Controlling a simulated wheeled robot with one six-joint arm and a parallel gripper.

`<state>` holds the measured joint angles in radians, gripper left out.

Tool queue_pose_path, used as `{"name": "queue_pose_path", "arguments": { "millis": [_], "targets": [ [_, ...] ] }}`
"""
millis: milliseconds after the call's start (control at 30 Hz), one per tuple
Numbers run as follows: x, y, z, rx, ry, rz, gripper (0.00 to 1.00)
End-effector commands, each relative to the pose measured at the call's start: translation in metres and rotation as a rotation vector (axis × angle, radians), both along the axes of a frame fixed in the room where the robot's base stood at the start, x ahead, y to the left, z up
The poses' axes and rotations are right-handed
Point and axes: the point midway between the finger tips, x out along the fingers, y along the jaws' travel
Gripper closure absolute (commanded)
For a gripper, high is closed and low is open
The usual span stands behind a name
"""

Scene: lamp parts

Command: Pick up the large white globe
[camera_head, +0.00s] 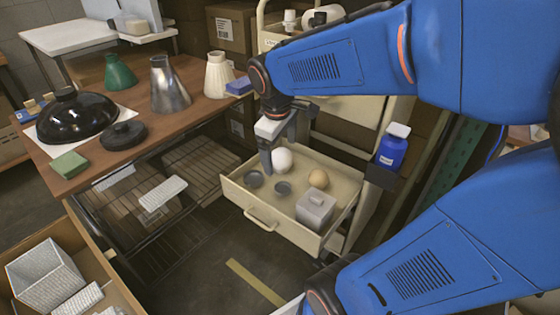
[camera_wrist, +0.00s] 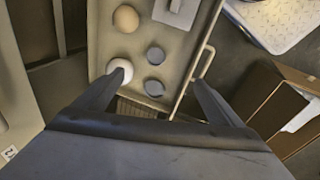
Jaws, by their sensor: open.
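The white globe (camera_head: 283,160) sits in the back left part of an open cream drawer (camera_head: 335,225), right beside my gripper. In the wrist view the white globe (camera_wrist: 121,66) is at the tip of the left finger, toward the left side of the drawer. My gripper (camera_head: 284,146) points down over the drawer with its fingers apart and nothing between them. In the wrist view my gripper (camera_wrist: 158,80) straddles part of the drawer with two grey cups in the gap. I cannot tell whether a finger touches the globe.
The drawer also holds a beige globe (camera_head: 318,179), two small grey cups (camera_head: 254,180) and a grey lidded box (camera_head: 315,209). A wooden table (camera_head: 190,122) at left bears lampshades and a black dome (camera_head: 76,116). A blue bottle (camera_head: 392,148) stands right of the drawer.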

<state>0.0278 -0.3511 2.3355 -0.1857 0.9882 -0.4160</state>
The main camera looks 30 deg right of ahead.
Motion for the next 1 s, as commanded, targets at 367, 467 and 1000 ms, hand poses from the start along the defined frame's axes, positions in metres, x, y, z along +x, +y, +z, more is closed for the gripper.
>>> {"name": "queue_pose_path", "arguments": {
  "millis": [367, 467, 1000],
  "targets": [
    [0.088, -0.035, -0.042, -0.120, 0.211, 0.281, 0.10],
    [0.111, -0.044, -0.058, -0.144, 0.269, 0.360, 0.10],
    [0.184, -0.081, -0.128, -0.204, 0.482, 0.649, 0.10]
  ]
}}
